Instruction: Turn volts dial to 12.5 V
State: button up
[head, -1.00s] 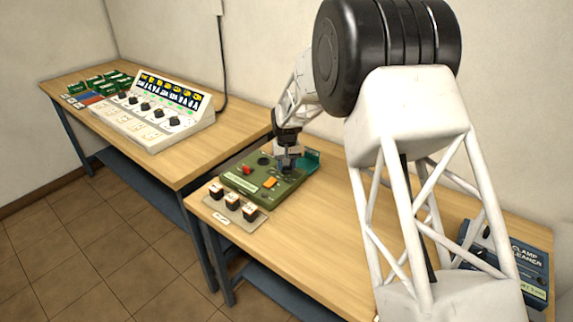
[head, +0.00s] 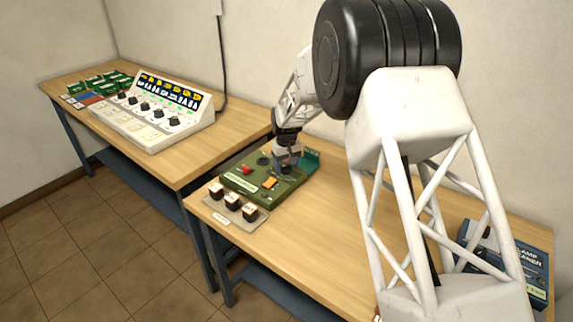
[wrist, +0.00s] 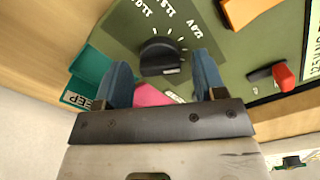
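The black volts dial (wrist: 160,55) sits on the top of the green unit (head: 240,183), with white tick marks and voltage numbers around it. The numbers are upside down and partly cut off in the wrist view; the dial's exact setting is hard to read. My gripper (wrist: 163,70) is open, its two blue fingers on either side of the dial with visible gaps. In the head view my gripper (head: 286,164) is over the unit's right rear part and hides the dial.
The unit also carries an orange button (head: 269,183) and a red lever (head: 247,170). A teal tray (head: 311,160) adjoins its far right. A blue box (head: 505,255) lies far right. The bench middle is clear.

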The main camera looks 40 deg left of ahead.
aim_at(287, 166)
jog(key=shift+o, duration=0.2)
jog(key=shift+r, duration=0.1)
jog(key=shift+r, duration=3.75)
